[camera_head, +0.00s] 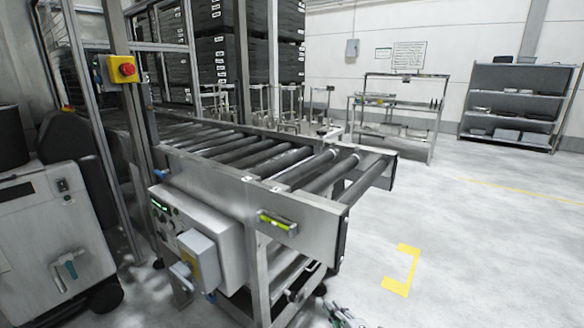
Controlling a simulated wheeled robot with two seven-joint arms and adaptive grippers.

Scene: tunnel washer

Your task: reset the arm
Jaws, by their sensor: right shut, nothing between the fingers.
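My right gripper (343,316) shows only in part at the bottom edge, right of the middle. It is small in the view, shut and empty. It is below and in front of the near end of the roller conveyor (300,200) and appears apart from it. The rest of my right arm is out of view. My left gripper is not in view.
A grey control box (215,245) juts from the conveyor's near side. A red stop button (127,69) is on a post at the left. A workbench (400,115) and shelf (520,90) stand far back. Open floor (480,240) lies to the right.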

